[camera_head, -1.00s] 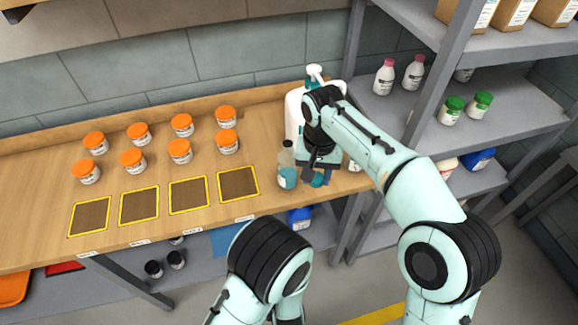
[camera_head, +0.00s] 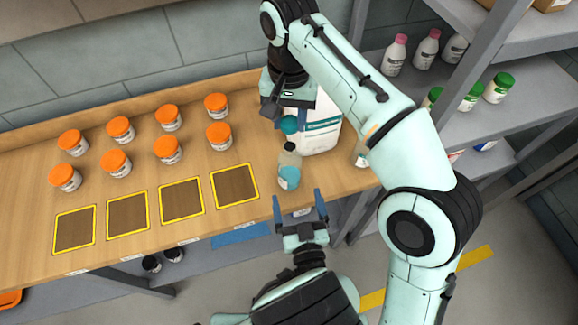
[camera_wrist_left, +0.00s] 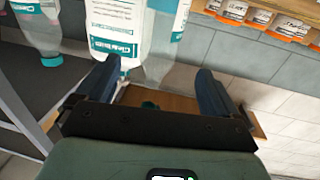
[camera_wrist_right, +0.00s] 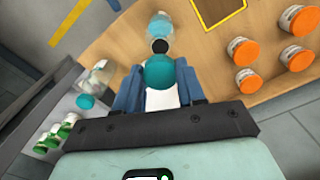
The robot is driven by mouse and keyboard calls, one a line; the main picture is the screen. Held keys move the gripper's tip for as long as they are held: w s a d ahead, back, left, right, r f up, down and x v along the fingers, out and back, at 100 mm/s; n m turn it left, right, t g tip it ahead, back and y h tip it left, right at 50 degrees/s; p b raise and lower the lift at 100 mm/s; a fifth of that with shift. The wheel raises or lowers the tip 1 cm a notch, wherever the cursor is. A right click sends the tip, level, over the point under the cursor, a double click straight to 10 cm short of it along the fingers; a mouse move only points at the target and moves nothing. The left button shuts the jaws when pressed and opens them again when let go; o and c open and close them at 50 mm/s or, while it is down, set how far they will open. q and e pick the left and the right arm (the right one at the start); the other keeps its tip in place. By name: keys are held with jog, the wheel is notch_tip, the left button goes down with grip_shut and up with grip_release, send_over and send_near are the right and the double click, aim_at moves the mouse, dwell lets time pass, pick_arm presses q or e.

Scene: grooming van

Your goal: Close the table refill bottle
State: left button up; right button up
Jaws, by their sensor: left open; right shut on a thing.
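The table refill bottle (camera_head: 289,172) stands upright near the table's front edge, clear with teal liquid and a dark, uncapped neck. It also shows in the right wrist view (camera_wrist_right: 160,27) and, close up, in the left wrist view (camera_wrist_left: 162,48). My right gripper (camera_head: 285,112) is shut on a round teal cap (camera_head: 289,125), which is held above the bottle neck, apart from it. The cap fills the jaws in the right wrist view (camera_wrist_right: 160,72). My left gripper (camera_head: 299,198) is open in front of the bottle, fingers pointing toward it, not closed on it.
A large white jug (camera_head: 320,130) stands close behind the bottle. Several orange-lidded jars (camera_head: 168,149) and yellow-edged brown squares (camera_head: 181,200) lie to the left. A grey shelf unit (camera_head: 440,125) with bottles stands at right. Another teal-capped bottle shows in the right wrist view (camera_wrist_right: 88,100).

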pick_arm(q)
jog(key=w, duration=0.4)
jog(key=w+a, duration=0.1)
jog(key=w, duration=0.3)
jog(key=w+a, duration=0.1)
jog(key=w, duration=0.3)
jog(key=shift+a, duration=0.1)
jog(key=c, duration=1.5)
pick_arm(e)
send_over(290, 148)
jog(key=shift+w+f, duration=0.1)
jog(key=shift+f, duration=2.4)
jog(key=shift+f, duration=0.9)
jog(key=shift+f, duration=0.55)
